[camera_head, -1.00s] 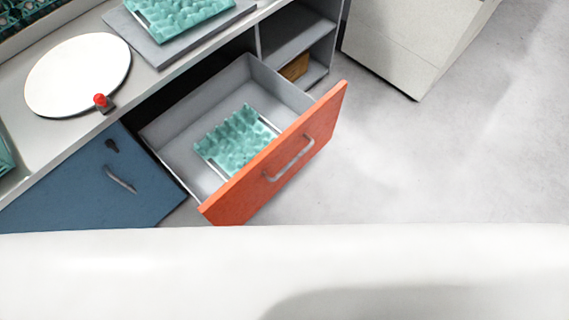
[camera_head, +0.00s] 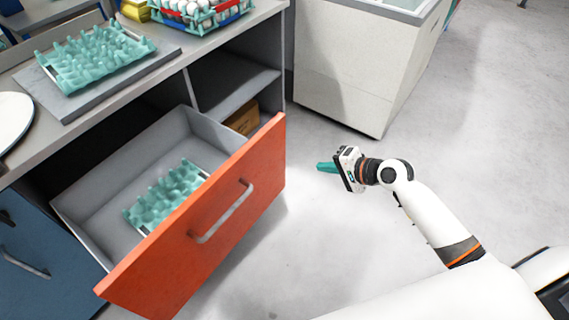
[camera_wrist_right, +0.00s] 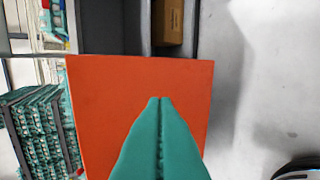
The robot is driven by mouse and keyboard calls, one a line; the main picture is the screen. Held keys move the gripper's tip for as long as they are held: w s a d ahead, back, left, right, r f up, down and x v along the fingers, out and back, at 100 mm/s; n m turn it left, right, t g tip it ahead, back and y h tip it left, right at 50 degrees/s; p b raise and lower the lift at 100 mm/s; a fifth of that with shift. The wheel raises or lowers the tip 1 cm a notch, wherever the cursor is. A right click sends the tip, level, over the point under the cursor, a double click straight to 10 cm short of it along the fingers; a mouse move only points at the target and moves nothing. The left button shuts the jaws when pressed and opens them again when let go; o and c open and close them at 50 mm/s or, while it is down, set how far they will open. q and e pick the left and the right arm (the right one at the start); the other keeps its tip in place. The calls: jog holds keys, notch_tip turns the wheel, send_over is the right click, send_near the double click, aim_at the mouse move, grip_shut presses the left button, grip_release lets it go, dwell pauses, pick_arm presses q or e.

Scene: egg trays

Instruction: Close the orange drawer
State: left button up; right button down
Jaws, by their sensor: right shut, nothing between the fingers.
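The orange drawer (camera_head: 215,215) stands pulled out from the cabinet under the counter, with a silver handle (camera_head: 222,212) on its front. A teal egg tray (camera_head: 165,196) lies inside its grey box. My right gripper (camera_head: 322,167) is shut and empty, to the right of the drawer front and apart from it in the head view. In the right wrist view the orange front (camera_wrist_right: 105,100) fills the middle behind the closed teal fingers (camera_wrist_right: 160,100); the gap to it is hard to judge. My left gripper is not in view.
A blue cabinet door (camera_head: 45,260) is at the left. On the counter (camera_head: 190,55) are a teal egg tray (camera_head: 85,60) on a grey board and a basket of eggs (camera_head: 205,12). A white bin (camera_head: 345,65) stands behind. Floor at the right is clear.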

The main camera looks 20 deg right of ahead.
jog(key=r, duration=0.1)
send_near(275, 154)
jog(key=x, duration=0.2)
jog(key=b+x, duration=0.1)
jog(key=x, duration=0.2)
jog(key=shift+d+f, duration=0.1)
jog(key=shift+f, duration=0.4)
jog(key=shift+w+a, duration=0.35)
jog(key=shift+w, duration=0.2)
